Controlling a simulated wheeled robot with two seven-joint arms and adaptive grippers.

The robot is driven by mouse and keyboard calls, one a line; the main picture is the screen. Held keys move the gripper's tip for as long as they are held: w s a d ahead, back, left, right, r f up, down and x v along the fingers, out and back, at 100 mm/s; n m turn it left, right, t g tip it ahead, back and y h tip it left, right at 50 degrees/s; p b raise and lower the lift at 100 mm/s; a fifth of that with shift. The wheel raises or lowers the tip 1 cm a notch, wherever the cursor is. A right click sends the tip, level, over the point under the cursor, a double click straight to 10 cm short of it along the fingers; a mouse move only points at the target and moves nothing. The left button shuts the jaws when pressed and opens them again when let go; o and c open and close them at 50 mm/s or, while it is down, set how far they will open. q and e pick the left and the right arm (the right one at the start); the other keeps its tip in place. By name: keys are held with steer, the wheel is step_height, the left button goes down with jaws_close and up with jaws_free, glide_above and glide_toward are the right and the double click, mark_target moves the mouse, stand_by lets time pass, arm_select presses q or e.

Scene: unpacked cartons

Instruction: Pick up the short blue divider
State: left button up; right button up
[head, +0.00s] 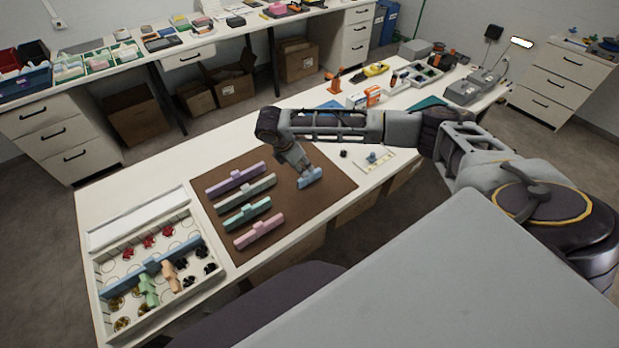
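The short blue divider (311,179) is at the right part of the brown mat (322,208). My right gripper (304,172) reaches down from above, with its fingertips at the divider's middle and hiding part of its top. The fingers are too small to show whether they are closed on it, and I cannot tell whether the divider touches the mat. My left gripper is not in view.
Purple (235,179), grey-green (247,194), teal (246,213) and pink (259,231) dividers lie left on the mat. A white compartment tray (137,228) with a long blue divider (150,267) stands further left. Small boxes (366,97) stand at the far right.

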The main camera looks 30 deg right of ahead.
mark_target(308, 172)
steer(key=shift+x, duration=1.6)
steer(key=shift+d, duration=0.1)
steer(key=shift+d+x, duration=0.2)
steer(key=shift+x, duration=2.35)
steer(key=shift+r, duration=0.1)
steer(key=shift+c, duration=0.5)
jaws_close()
